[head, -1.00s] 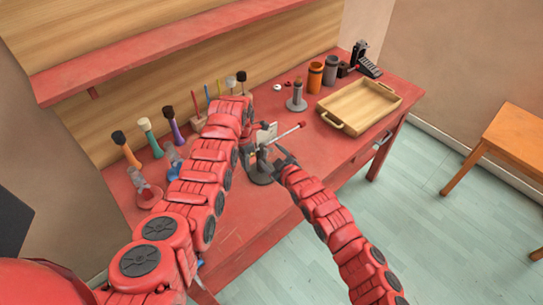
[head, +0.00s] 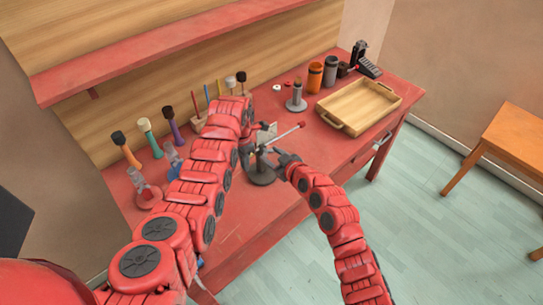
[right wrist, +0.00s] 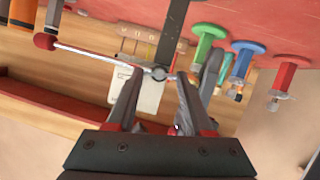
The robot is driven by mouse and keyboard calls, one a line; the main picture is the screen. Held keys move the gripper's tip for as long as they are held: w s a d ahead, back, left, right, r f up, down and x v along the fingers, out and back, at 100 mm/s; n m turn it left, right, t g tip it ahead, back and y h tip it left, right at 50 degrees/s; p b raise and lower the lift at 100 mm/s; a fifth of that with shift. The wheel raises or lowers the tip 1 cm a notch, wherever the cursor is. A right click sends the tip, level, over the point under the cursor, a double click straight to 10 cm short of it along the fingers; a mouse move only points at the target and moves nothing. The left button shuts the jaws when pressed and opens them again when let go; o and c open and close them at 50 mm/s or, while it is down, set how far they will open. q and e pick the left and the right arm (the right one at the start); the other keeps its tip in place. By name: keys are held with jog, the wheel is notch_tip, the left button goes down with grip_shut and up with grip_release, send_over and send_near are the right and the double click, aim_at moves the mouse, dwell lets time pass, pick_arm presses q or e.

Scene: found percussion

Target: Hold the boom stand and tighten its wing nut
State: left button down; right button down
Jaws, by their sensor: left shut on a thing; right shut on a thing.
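The boom stand stands upright on the red bench, with a dark round base (head: 262,178) and a thin light boom (head: 287,134) tipped red. In the right wrist view its dark post (right wrist: 174,30) and boom (right wrist: 95,55) meet at a small grey wing nut (right wrist: 159,73). My right gripper (right wrist: 154,80) is shut on the wing nut, its fingers on either side. My left gripper (head: 248,148) is shut on the stand's post. My left arm partly hides that grip in the head view.
Several brushes and mallets (head: 172,128) stand behind my left arm. A small grey stand (head: 296,98), canisters (head: 315,76) and a wooden tray (head: 335,122) sit to the right. Bare bench lies in front of the stand base.

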jog(key=shift+f+m+g, duration=0.1)
jog(key=shift+m+g, duration=0.2)
jog(key=shift+m, duration=0.2)
jog(key=shift+c, duration=1.4)
grip_release()
jog(key=shift+d, duration=0.15)
jog(key=v, duration=1.2)
jog(key=shift+d+f, duration=0.1)
